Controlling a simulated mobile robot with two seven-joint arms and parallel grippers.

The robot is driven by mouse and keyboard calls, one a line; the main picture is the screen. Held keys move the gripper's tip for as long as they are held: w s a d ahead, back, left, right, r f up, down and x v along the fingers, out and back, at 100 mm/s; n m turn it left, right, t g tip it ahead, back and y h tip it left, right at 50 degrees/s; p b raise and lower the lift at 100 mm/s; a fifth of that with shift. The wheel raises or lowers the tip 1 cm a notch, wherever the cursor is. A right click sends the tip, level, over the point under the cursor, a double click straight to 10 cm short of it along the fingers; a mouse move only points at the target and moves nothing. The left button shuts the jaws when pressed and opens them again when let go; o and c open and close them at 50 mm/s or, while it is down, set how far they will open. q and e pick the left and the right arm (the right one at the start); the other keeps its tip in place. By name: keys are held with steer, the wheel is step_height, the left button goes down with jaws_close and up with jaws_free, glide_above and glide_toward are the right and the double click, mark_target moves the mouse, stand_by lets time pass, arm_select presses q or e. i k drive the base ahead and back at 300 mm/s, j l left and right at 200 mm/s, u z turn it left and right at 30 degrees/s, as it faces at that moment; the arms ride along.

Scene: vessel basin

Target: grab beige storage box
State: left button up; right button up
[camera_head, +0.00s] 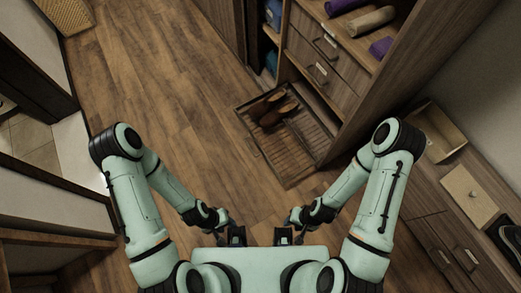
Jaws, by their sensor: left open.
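An open-topped beige box (447,142) stands on the wooden cabinet at the right, partly hidden behind my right arm. A second, closed beige box (462,190) with a small dark spot on its top sits nearer on the same cabinet. I cannot tell which one is the storage box. My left gripper (237,236) is open and empty, low in the middle over the floor. My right gripper (284,236) is beside it, also far from both boxes. It is small and dark, so its jaw opening is unclear.
A wardrobe with drawers (322,62) and rolled cloths stands at the top right. A dark tray (508,237) lies at the right edge. The wooden floor at centre left is clear.

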mark_target(444, 139)
steer(key=z, duration=1.95)
steer(key=u, duration=0.6)
steer(key=i+l+u, duration=0.3)
steer(key=u, duration=0.15)
steer(key=i+l+u, duration=0.2)
steer(key=l+u, duration=0.2)
steer(key=l, duration=0.15)
steer(key=i+l, duration=0.15)
steer(key=l, duration=0.25)
steer(key=i+l+u, duration=0.1)
steer(key=l, duration=0.3)
steer(key=i+l, duration=0.2)
steer(key=l, duration=0.2)
steer(key=j+u, duration=0.05)
